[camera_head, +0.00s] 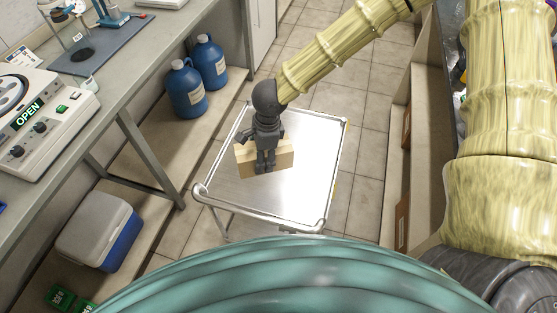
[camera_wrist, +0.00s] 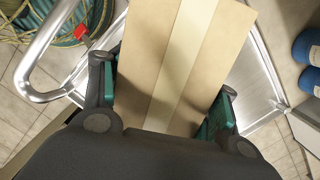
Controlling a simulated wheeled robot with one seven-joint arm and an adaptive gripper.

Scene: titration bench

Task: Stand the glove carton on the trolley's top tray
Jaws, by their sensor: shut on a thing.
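The glove carton (camera_head: 280,160) is a tan box with a paler strip along it. My gripper (camera_head: 264,170) is shut on it, with a finger on each side. In the wrist view the carton (camera_wrist: 178,60) fills the middle between the green-padded fingers of my gripper (camera_wrist: 165,108). The trolley's top tray (camera_head: 300,195) is bright metal with a raised rail, and the carton is over its left middle part. I cannot tell whether the carton's underside touches the tray.
Blue jugs (camera_head: 187,90) and a blue-and-white cooler (camera_head: 98,230) stand left, by the bench (camera_head: 135,75). A shelf unit (camera_head: 425,130) stands to the right. The tray's right and front parts are bare. A coiled green hose (camera_wrist: 75,20) lies beyond the rail in the wrist view.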

